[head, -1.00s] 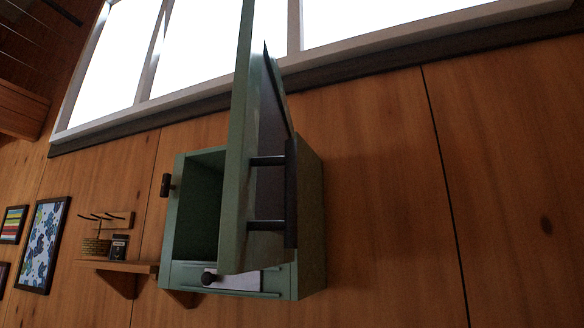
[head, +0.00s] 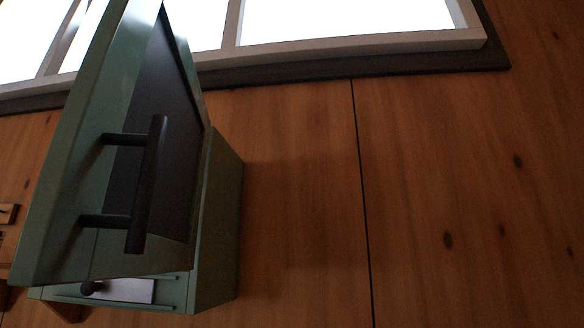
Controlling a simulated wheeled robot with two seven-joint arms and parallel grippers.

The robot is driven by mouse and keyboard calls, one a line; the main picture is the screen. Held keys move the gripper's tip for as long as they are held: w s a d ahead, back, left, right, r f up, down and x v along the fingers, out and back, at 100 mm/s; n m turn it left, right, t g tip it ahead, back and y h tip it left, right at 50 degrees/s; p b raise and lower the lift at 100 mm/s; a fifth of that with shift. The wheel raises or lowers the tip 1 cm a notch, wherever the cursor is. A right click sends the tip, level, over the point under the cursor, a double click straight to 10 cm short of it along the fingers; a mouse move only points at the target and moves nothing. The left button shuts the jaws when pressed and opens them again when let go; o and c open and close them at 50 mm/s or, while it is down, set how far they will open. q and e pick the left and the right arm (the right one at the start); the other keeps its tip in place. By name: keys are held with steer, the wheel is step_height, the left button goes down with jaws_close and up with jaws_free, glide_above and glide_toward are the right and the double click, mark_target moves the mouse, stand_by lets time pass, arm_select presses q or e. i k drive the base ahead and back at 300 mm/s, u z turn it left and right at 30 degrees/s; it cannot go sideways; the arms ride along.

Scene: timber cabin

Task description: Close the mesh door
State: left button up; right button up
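The mesh door (head: 178,150) is a green frame around a dark panel. It stands open, swung out from the green wall cabinet (head: 219,230) toward me, on the left of the head view. A dark bar handle (head: 147,185) is fixed to its outer face by two posts. The door hides most of the cabinet's opening. Neither of my grippers shows in the head view.
A small dark knob (head: 92,287) and a pale panel (head: 130,290) show at the cabinet's bottom. A window (head: 340,20) with a pale frame is above. The timber wall (head: 300,200) right of the cabinet is bare. A wooden shelf edge is at far left.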

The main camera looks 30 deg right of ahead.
mark_target(117, 195)
steer(key=z, duration=0.35)
steer(key=k, duration=1)
steer(key=z, duration=1.85)
steer(key=i, duration=2)
steer(key=u, duration=2.65)
